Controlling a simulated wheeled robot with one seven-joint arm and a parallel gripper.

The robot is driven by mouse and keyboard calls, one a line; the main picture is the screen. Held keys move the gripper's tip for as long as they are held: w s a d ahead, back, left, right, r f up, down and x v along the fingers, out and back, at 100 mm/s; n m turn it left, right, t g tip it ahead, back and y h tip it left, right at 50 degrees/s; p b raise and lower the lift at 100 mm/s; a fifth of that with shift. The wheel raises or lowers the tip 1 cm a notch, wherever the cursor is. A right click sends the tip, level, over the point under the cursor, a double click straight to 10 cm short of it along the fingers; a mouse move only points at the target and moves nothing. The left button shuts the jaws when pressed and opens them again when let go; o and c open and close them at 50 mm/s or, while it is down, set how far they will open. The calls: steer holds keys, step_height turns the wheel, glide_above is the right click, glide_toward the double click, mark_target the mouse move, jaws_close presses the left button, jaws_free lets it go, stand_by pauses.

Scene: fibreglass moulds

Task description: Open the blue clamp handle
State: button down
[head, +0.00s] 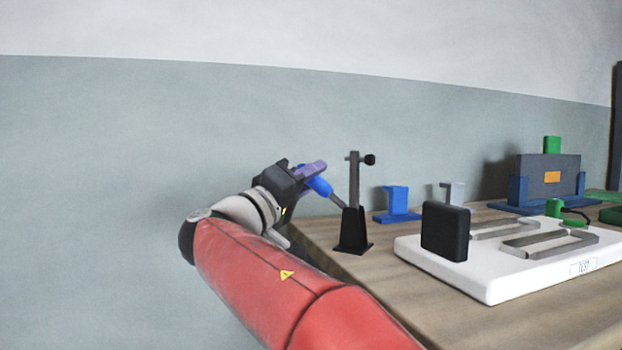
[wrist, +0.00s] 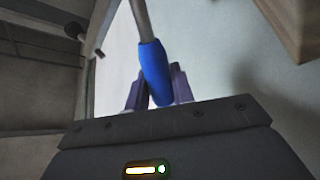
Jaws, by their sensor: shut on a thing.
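The blue clamp handle (head: 318,186) is a blue grip on a thin grey rod that slants up and left from the black clamp base (head: 352,232). The clamp stands at the left end of the wooden table, with an upright grey post and a black knob (head: 369,159) at its top. My gripper (head: 314,172) is at the blue grip, past the table's left edge. In the wrist view the blue grip (wrist: 156,76) lies between the two purple fingers (wrist: 158,88), which are shut on it. The grip hides part of the fingers there.
A white board marked TEST (head: 480,286) with grey bars and a black block (head: 445,231) lies to the right of the clamp. A blue stand (head: 397,203) is behind. A dark panel (head: 548,178) in a blue holder stands farther back. Left of the table is open.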

steer(key=shift+f, duration=0.1)
steer(key=c, duration=1.2)
jaws_free()
steer(key=shift+a, duration=0.1)
steer(key=v, duration=0.7)
steer(key=shift+s+a+f+b, duration=0.15)
steer(key=shift+s+a+b, duration=0.1)
steer(key=shift+b, duration=0.1)
